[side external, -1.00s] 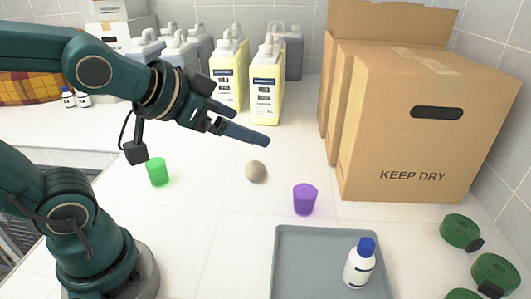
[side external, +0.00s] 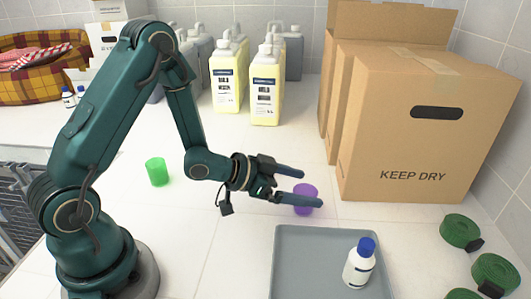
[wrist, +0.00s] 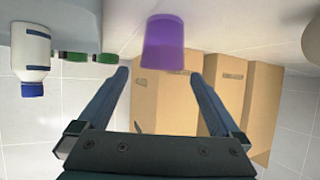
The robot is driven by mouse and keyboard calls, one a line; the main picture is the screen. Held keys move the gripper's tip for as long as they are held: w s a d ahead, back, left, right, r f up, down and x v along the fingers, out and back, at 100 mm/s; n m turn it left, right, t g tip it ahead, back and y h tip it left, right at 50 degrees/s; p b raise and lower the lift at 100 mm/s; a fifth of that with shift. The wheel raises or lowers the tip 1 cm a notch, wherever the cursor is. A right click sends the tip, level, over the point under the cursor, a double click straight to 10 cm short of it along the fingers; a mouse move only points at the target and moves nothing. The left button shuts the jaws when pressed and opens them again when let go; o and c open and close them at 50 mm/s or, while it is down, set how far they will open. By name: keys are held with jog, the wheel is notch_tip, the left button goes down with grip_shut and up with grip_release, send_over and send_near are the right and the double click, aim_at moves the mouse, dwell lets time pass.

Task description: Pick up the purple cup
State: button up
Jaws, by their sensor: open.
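The purple cup (side external: 303,193) stands upright on the white counter, behind the grey tray and in front of the cardboard box. My gripper (side external: 312,188) is low over the counter, its fingers pointing right toward the cup and overlapping it in the side view. In the wrist view, which looks upside down, the cup (wrist: 163,38) lies centred between the two fingertips of my gripper (wrist: 160,74). The jaws are open and empty, with a gap on each side of the cup. I cannot tell how far the tips reach beside it.
A grey tray (side external: 300,262) holds a white bottle with a blue cap (side external: 359,265). A green cup (side external: 157,172) stands left. The KEEP DRY box (side external: 420,145) stands close behind right. A brown round stone (wrist: 312,42) shows at the wrist view's edge. Green straps (side external: 461,232) lie right.

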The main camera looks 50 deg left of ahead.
aim_at(314, 194)
jog(key=shift+s+a+f, duration=0.1)
jog(key=shift+s+f, duration=0.05)
jog(key=shift+f, duration=0.55)
jog(key=shift+x, duration=2.45)
jog(key=c, duration=1.4)
